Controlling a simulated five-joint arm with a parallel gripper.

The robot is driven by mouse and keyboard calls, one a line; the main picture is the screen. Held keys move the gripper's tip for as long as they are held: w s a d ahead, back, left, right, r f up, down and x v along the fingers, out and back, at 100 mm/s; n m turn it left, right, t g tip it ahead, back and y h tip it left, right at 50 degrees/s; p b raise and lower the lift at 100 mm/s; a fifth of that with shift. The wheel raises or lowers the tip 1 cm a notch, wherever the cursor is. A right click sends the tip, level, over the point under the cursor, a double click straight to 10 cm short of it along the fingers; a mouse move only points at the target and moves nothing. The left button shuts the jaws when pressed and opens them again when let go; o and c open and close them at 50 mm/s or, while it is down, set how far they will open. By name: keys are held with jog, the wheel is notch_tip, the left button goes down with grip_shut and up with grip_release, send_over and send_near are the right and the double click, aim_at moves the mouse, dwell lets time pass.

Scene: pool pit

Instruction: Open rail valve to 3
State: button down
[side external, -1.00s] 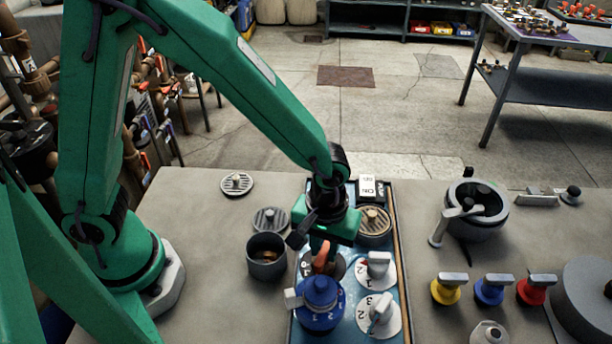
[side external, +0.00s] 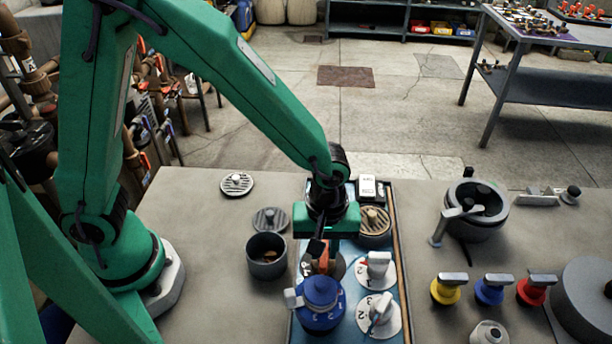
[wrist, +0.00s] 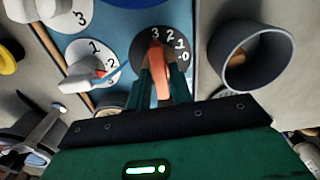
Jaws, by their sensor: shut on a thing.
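A valve with an orange handle (side external: 322,258) on a dark numbered dial (side external: 337,268) sits on the blue panel, behind the blue valve. In the wrist view the dark dial (wrist: 139,50) shows 3, 2, 1 and 0, and the tip of the orange handle (wrist: 156,62) points at or very near the 3. My gripper (side external: 321,250) is above this valve, pointing down, with its fingers shut on the handle from both sides; the fingers (wrist: 162,85) also show in the wrist view. They hide part of the handle and the dial's lower part.
A blue valve (side external: 320,303) stands in front, and two white dials (side external: 384,274) (side external: 386,322) with grey-white handles stand close on the right. An open grey cup (side external: 266,262) is just left of the panel. Yellow, blue and red knobs and a grey pot (side external: 486,216) stand further right.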

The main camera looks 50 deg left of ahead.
jog(key=c, duration=1.4)
grip_release()
jog(key=shift+r, duration=3.9)
jog(key=shift+w+a+r, duration=0.1)
jog(key=shift+a+r, duration=0.3)
jog(key=s+a+r+m+t, duration=0.2)
jog(key=s+a+r+m, duration=0.2)
jog(key=a, duration=0.5)
jog(key=s+a+r+m+t, duration=0.3)
jog(key=a+r+m, duration=0.2)
jog(key=a+r, duration=0.3)
jog(key=shift+s+a+m+t, duration=0.3)
jog(key=shift+s+a+m, duration=0.1)
jog(key=shift+a, duration=0.65)
